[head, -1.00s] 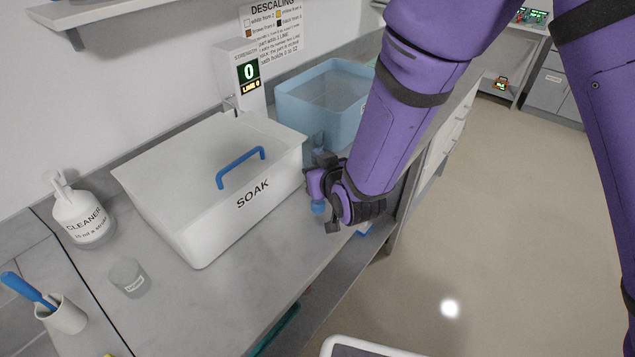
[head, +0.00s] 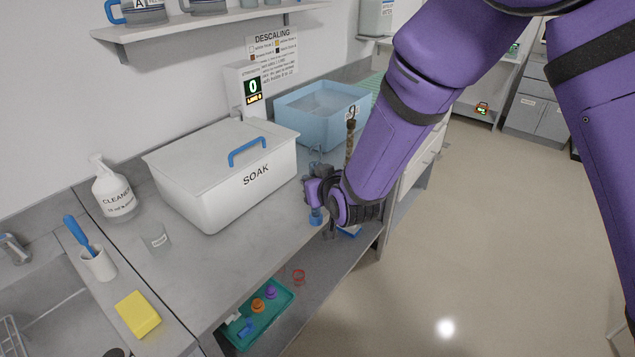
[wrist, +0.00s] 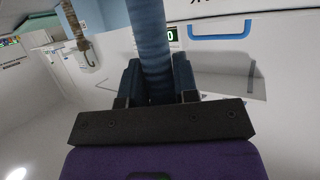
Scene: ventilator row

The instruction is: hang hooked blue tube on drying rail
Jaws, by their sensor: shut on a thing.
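My gripper (head: 318,192) is above the counter's front edge, right of the SOAK box. It is shut on a ribbed blue tube (wrist: 152,45). In the wrist view the tube stands between both fingers and runs out of the top of the picture. In the head view a short blue end (head: 316,216) shows below the gripper; my arm and gripper hide much of the tube. I cannot make out its hook. I cannot clearly pick out the drying rail in either view. A brown ribbed tube (head: 350,138) hangs upright beyond the gripper and also shows in the wrist view (wrist: 73,24).
The white SOAK box (head: 215,195) with a blue handle and a pale blue tub (head: 300,122) stand on the counter. A teal tray (head: 258,318) with small coloured parts lies on a lower shelf. A cleaner bottle (head: 113,190) stands left. Open floor lies right.

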